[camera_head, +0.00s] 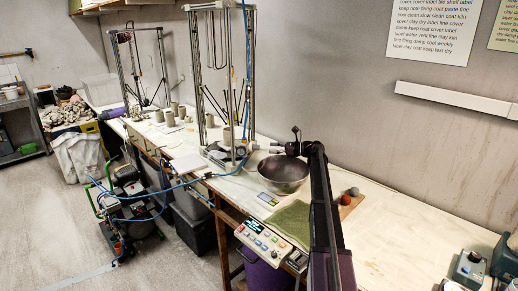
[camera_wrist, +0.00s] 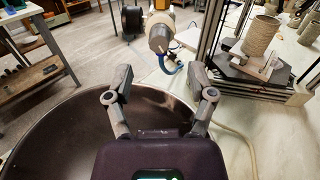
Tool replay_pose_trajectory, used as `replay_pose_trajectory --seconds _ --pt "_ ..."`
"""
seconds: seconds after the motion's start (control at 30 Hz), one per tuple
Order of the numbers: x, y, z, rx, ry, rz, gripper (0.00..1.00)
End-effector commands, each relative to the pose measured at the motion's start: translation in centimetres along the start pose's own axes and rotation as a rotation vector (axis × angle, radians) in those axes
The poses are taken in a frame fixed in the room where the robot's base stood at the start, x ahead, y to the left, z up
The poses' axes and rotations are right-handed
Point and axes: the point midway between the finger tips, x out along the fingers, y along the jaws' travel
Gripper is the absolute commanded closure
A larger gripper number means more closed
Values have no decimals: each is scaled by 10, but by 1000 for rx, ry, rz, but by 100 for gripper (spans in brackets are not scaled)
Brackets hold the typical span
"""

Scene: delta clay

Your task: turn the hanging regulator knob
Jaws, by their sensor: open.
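The hanging regulator shows in the wrist view as a pale cylinder with a round grey knob (camera_wrist: 160,36) facing me and a blue hose below it. In the head view, a small pale round part (camera_head: 241,152) by the near printer frame appears to be the same regulator. My gripper (camera_wrist: 160,80) is open and empty, its fingers spread wide below the knob in the picture and apart from it. In the head view my gripper (camera_head: 277,148) is over the metal bowl, right of the regulator. How the regulator is hung is unclear.
A large metal bowl (camera_wrist: 60,130) lies beneath my gripper. The printer frame (camera_wrist: 212,30) and a clay cup (camera_wrist: 261,37) on its plate stand to the right. A green cloth (camera_head: 291,221) and a control panel (camera_head: 263,241) are at the bench front.

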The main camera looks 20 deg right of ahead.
Motion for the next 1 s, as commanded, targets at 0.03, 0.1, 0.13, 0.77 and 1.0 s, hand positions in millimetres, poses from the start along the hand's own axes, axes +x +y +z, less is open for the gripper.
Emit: replay_pose_trajectory --seconds 0.03,0.1,0.13,0.77,1.0 --pt "8 1 0 0 0 2 29" --pt "20 0 0 0 0 2 29" --pt "24 0 0 0 0 2 29" --pt "63 0 0 0 0 0 29" --pt "63 0 0 0 0 0 59"
